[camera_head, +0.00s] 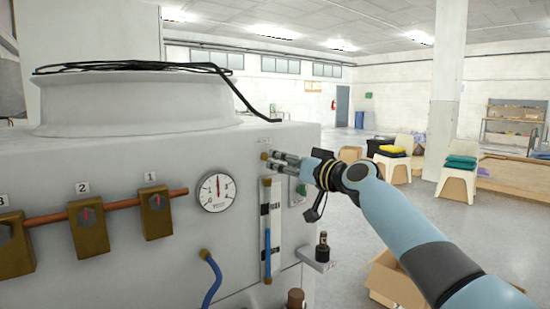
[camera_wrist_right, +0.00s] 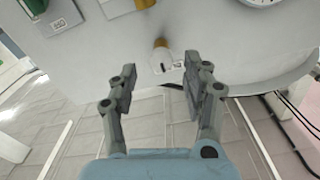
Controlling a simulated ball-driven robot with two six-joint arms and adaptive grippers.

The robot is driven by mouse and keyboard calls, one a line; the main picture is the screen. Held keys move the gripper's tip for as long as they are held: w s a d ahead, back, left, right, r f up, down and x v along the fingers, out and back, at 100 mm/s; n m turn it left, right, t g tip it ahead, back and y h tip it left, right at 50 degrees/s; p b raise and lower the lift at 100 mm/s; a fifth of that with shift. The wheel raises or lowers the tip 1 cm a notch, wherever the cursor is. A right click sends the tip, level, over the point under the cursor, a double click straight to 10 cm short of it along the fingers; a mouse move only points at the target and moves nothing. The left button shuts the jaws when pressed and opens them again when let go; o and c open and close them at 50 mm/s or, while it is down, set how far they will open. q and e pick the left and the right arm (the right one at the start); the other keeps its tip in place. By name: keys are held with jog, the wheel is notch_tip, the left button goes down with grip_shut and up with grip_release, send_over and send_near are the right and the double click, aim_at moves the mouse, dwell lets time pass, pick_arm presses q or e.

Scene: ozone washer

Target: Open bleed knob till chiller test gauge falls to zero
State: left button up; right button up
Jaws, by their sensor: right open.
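The round white gauge (camera_head: 217,191) is on the machine's front; its needle points nearly straight up, and the marks are too small to read. Part of a round white dial, likely the same gauge, shows at the top of the right wrist view (camera_wrist_right: 262,2). A small brass fitting (camera_head: 264,156), likely the bleed knob, sticks out right of and above the gauge. It also shows in the right wrist view (camera_wrist_right: 160,45). My right gripper (camera_head: 277,160) is open and empty; its fingertips are close to the brass fitting, one to each side in the wrist view (camera_wrist_right: 158,73). My left gripper is not in view.
Brass valves (camera_head: 88,226) sit on a copper pipe at the left. A sight tube (camera_head: 271,229) and a blue hose (camera_head: 212,278) are below the brass fitting. A black cable (camera_head: 135,66) lies on top. A cardboard box (camera_head: 392,277) stands on the floor under my right arm.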

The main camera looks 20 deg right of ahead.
aim_at(276, 160)
jog(key=x, duration=0.4)
grip_shut()
dwell(0.4)
